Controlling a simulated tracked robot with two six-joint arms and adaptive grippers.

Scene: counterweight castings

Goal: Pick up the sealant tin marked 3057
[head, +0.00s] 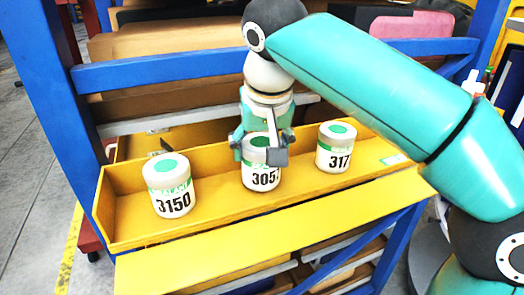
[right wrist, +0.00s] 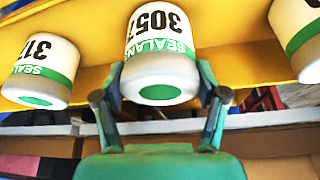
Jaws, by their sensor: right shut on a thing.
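The sealant tin marked 3057 (head: 260,180) is white with a green band and a green spot on its lid. It stands upright in the middle of the yellow tray (head: 221,212), between two similar tins. My right gripper (head: 263,152) comes from above and behind and is shut on this tin, with a finger on each side near the lid. The right wrist view shows the tin (right wrist: 160,65) upside down between the fingers (right wrist: 160,92), its number readable. I cannot tell whether it is lifted off the tray floor. My left gripper is not in view.
A tin marked 3150 (head: 171,190) stands to the left in the tray. A tin whose label shows 317 (head: 337,152) stands to the right, partly turned. Blue rack bars (head: 180,75) and cardboard boxes lie behind. A yellow ledge (head: 270,240) runs along the front.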

